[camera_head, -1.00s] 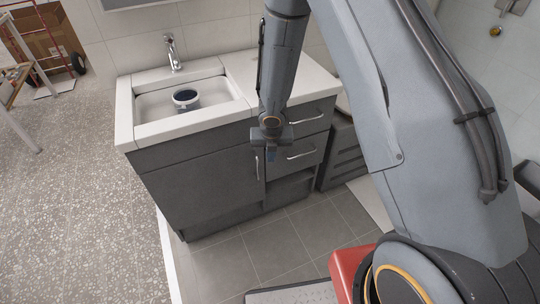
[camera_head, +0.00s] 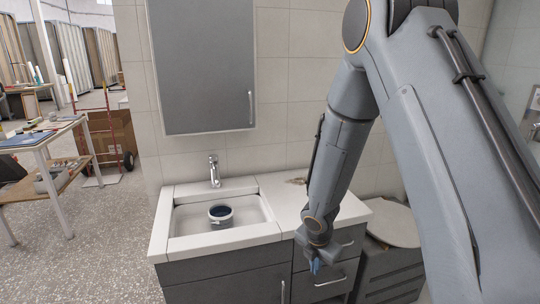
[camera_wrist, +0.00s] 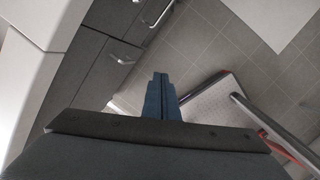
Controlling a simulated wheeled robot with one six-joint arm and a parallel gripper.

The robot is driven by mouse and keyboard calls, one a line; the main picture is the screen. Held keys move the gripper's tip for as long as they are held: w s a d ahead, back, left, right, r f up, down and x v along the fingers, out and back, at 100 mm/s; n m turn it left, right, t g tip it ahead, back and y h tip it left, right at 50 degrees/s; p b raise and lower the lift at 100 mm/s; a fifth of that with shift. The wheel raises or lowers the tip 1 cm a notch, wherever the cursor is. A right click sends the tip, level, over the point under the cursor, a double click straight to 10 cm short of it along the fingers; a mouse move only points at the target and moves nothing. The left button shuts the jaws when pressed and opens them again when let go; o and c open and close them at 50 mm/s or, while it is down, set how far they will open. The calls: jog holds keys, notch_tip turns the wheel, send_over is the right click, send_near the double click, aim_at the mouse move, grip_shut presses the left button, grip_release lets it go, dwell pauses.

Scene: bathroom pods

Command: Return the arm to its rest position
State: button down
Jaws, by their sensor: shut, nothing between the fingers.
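My gripper (camera_head: 315,266) hangs at the end of my bent arm, in front of the vanity's drawers, in the head view. Its blue fingers point down. In the wrist view my gripper's fingers (camera_wrist: 159,84) lie together with nothing between them. Below them I see grey floor tiles, and the dark drawer fronts with bar handles lie to the left. The gripper appears apart from the vanity (camera_head: 225,277).
A toilet (camera_head: 392,224) stands right of the vanity. A workbench (camera_head: 45,140) and a cardboard box (camera_head: 112,132) are at left.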

jog(key=s+d+r+m, duration=0.2)
jog(key=s+r+m, duration=0.5)
jog(key=m, duration=0.6)
jog(key=s+d+r+m+g+y, duration=0.1)
jog(key=s+d+r+m, duration=0.2)
jog(key=s+r+m, duration=0.5)
jog(key=s+m, duration=0.3)
jog(key=m, duration=0.2)
jog(key=shift+s+m, duration=0.25)
jog(key=shift+m, duration=0.15)
